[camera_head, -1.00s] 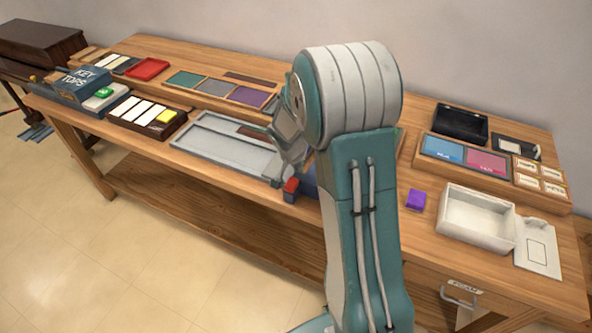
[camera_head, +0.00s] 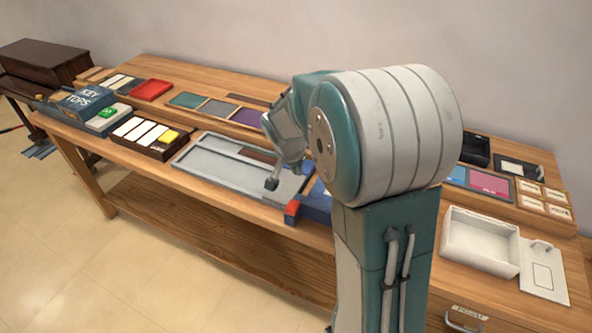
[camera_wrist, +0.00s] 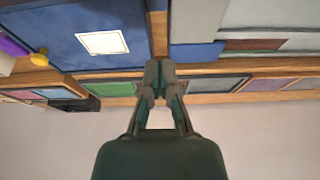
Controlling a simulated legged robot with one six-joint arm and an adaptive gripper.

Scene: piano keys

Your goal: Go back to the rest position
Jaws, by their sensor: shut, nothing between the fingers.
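The bench lies in the upper part of that view and the pale wall in the lower part. My arm's large grey and teal joint covers the middle right of the head view and hides part of the bench.
A blue panel (camera_wrist: 85,38) with a white square is near the fingers in the wrist view. A white open box (camera_head: 480,243) stands at right. A dark box with white and yellow pieces (camera_head: 146,135) is at left.

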